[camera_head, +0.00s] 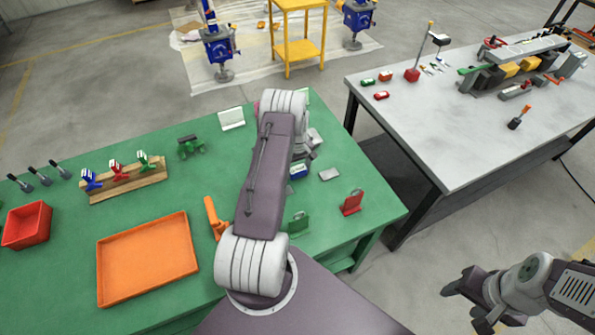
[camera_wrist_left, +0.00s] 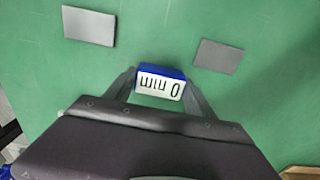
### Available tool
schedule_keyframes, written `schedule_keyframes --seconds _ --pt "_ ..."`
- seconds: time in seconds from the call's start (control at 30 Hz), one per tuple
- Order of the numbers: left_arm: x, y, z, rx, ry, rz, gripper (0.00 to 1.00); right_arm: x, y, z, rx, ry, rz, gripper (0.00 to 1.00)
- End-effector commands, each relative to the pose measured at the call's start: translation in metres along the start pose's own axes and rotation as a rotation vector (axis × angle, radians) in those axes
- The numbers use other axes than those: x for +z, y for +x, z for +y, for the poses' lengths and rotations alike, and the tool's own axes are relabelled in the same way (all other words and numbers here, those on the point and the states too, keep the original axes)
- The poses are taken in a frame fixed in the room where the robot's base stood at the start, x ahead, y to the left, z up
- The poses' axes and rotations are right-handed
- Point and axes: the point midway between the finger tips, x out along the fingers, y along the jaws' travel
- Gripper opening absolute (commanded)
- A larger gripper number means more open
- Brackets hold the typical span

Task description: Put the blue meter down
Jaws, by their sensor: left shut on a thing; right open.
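The blue meter (camera_wrist_left: 161,83) has a white face reading "0 mm", upside down in the left wrist view. My left gripper (camera_wrist_left: 160,92) is shut on it, with one finger on each side. In the head view the blue meter (camera_head: 298,171) shows just right of my left arm, which hides most of the left gripper. It is over the green table (camera_head: 215,160); I cannot tell whether it touches the top. Two flat grey plates lie near it, one on the left (camera_wrist_left: 88,26) and one on the right (camera_wrist_left: 218,57) in the wrist view. My right gripper (camera_head: 463,302) is open and empty, off the table.
A red stand (camera_head: 352,203) and a green stand (camera_head: 298,223) are on the near right of the table. An orange tray (camera_head: 148,258), an orange-handled thing (camera_head: 214,216) and a white card stand (camera_head: 231,118) lie further left. A grey table (camera_head: 450,140) stands to the right.

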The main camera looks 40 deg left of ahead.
Motion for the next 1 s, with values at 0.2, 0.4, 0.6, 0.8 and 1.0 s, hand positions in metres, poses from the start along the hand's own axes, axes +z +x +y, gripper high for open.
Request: schedule_keyframes --seconds 0.2,0.4,0.6,0.8,1.0 --pt "-0.001 -0.013 0.0 0.001 0.0 0.002 0.07 0.0 0.004 0.0 0.0 0.0 0.0 0.54" --pt "0.009 -0.046 0.008 0.001 0.005 0.001 0.07 0.001 0.013 0.0 0.0 0.0 0.0 0.54" --pt "0.045 -0.073 0.037 0.002 0.006 0.002 0.07 0.002 0.021 0.0 0.0 0.0 0.0 0.54" --pt "0.076 -0.097 0.06 0.002 0.004 0.002 0.07 0.003 0.027 0.001 0.0 0.0 0.0 0.54" --pt "0.09 -0.109 0.071 0.001 0.001 0.001 0.07 0.003 0.029 0.001 0.0 0.0 0.0 0.54"
